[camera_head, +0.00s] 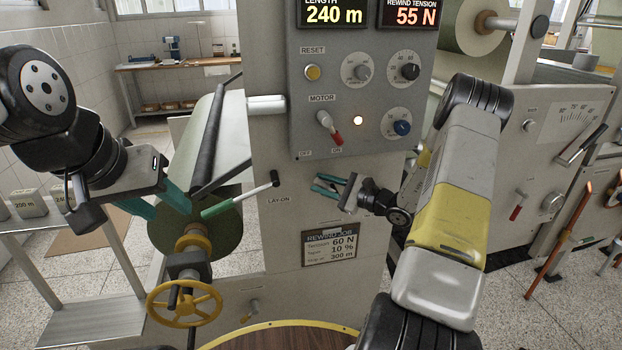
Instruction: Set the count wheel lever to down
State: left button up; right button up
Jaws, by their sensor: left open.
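No label that I can read names a count wheel lever. A small metal lever (252,308) sits low on the machine front. A red-tipped lever (518,206) is on the right machine panel. My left gripper (160,205) is open, with its teal fingers apart and empty, in front of the green roll at left. My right gripper (322,187) is open and empty in front of the grey column, right of the LAY-ON lever.
The control panel (356,80) above has knobs and a red MOTOR lever (330,127). A yellow handwheel (184,303) stands below the green roll (215,228). A REWIND JOB card (330,246) is on the column. Speckled floor (520,310) is open at lower right.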

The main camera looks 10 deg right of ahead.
jog(key=shift+w+a, duration=0.1)
grip_shut()
dwell(1.4)
